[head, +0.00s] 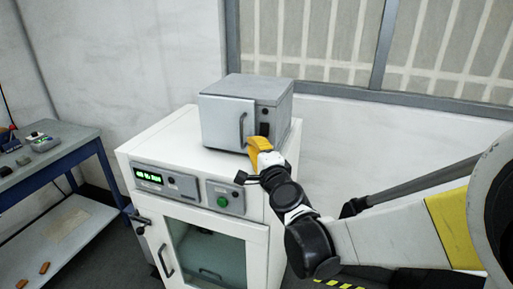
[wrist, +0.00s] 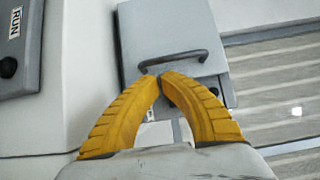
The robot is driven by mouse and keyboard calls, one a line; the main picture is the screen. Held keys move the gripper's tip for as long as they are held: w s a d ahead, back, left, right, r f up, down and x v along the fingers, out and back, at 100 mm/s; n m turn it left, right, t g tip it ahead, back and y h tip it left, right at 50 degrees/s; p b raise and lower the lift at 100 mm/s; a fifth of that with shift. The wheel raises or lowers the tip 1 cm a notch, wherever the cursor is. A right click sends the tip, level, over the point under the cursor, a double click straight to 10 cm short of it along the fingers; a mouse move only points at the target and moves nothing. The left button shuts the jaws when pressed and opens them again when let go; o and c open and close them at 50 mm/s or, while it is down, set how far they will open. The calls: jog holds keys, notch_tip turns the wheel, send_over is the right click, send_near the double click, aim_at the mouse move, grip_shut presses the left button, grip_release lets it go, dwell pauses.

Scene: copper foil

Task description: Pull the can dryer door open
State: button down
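The can dryer (head: 272,90) is a small grey box on top of a white cabinet. Its pale door (head: 220,122) faces front and looks closed. A dark upright bar handle (head: 242,130) is near the door's right edge. In the wrist view the door (wrist: 165,40) and handle (wrist: 185,56) lie just beyond the fingertips. My gripper (head: 256,144) has yellow fingers and is just below and right of the handle. In the wrist view its fingertips (wrist: 160,76) meet or nearly meet by one handle end, with nothing seen between them. Whether they touch the handle cannot be told.
The white cabinet (head: 180,133) has a glass-fronted door, a green display and a green button (head: 223,201) on its front. A blue bench (head: 60,160) with small items stands at the left. A window (head: 400,50) and wall are behind the dryer.

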jog(key=shift+x, duration=1.05)
jog(key=shift+s+a+r+m+t+h, duration=0.15)
jog(key=shift+a+r+m+t+h, duration=0.2)
jog(key=shift+r+h, duration=0.1)
jog(key=shift+s+a+r+m+t+h, duration=0.15)
jog(key=shift+r+m+t+h, duration=0.15)
jog(key=shift+h, duration=0.25)
